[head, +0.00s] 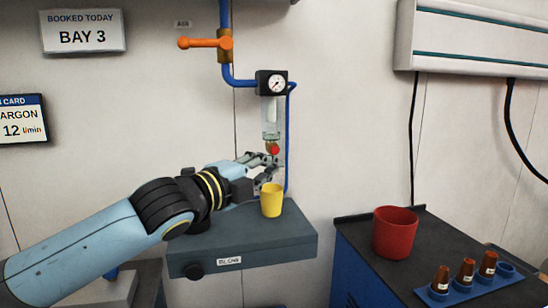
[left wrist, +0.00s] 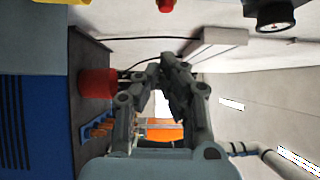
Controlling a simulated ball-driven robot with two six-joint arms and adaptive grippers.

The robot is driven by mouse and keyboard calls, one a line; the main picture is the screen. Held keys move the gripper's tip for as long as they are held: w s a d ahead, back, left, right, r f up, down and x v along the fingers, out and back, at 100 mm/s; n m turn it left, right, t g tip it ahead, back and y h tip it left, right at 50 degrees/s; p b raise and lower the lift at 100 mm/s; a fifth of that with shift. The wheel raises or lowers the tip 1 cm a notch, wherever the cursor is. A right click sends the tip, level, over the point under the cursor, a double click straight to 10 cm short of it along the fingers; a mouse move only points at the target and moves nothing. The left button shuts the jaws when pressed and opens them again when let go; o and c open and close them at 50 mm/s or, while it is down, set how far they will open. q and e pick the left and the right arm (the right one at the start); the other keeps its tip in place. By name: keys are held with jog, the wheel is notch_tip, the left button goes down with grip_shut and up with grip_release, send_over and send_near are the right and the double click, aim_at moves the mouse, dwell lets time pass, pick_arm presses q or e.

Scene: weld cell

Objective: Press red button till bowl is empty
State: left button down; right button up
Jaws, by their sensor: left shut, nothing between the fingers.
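A red button (head: 274,149) sits at the bottom of a clear filter bowl (head: 270,118), which hangs under a pressure gauge (head: 276,83). The bowl looks pale; I cannot tell the liquid level. A yellow cup (head: 271,201) stands upright on the grey shelf below. My left gripper (head: 277,166) is shut and empty, just below the button and above the cup. I cannot tell whether it touches the button. In the left wrist view my fingertips (left wrist: 170,60) are together, with the red button (left wrist: 165,5) at the top edge, apart from them in the picture.
The grey shelf (head: 245,245) has a dark knob on its front. An orange valve handle (head: 204,43) sits on the blue pipe above left. To the right, a red bucket (head: 395,235) and a blue rack (head: 468,288) with brown bottles stand on a bench.

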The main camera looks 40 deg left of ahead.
aim_at(275, 150)
pick_arm(q)
jog(key=w+a, duration=0.2)
jog(key=w, duration=0.3)
jog(key=shift+w+a+p, duration=0.25)
jog(key=shift+w+p, duration=0.05)
pick_arm(e)
jog(key=shift+d+r, duration=0.35)
jog(key=shift+d, duration=0.15)
jog(key=shift+s, duration=0.1)
